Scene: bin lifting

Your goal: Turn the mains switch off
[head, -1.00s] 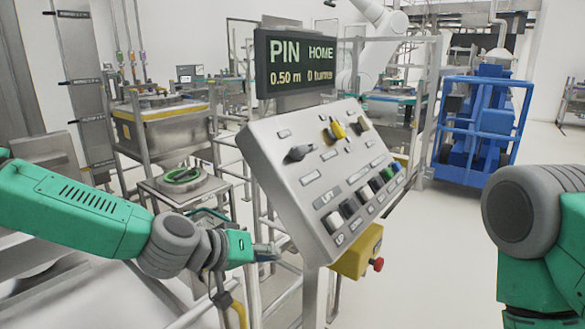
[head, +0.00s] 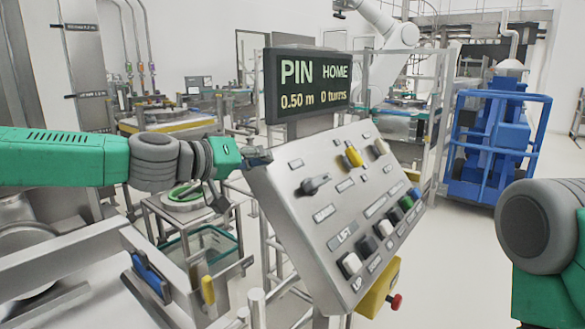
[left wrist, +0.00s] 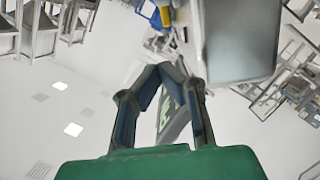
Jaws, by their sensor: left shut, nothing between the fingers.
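A tilted grey control panel (head: 300,215) stands in the middle of the head view. It carries a dark grey rotary knob (head: 315,185) at upper left, a yellow knob (head: 353,157), a further knob (head: 380,146) and a row of push buttons (head: 386,229). I cannot read which control is the mains switch. My left gripper (head: 258,157) is at the panel's upper left edge, left of and above the grey knob, apart from it. Its fingers are shut and empty in the left wrist view (left wrist: 160,75). My right gripper is out of view.
A display (head: 308,84) reading PIN, HOME, 0.50 m and 0 turns stands above the panel. A yellow box with a red button (head: 395,301) is below it. A blue caged machine (head: 495,145) stands at right. Frames and a yellow-handled fixture (head: 208,290) lie at left.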

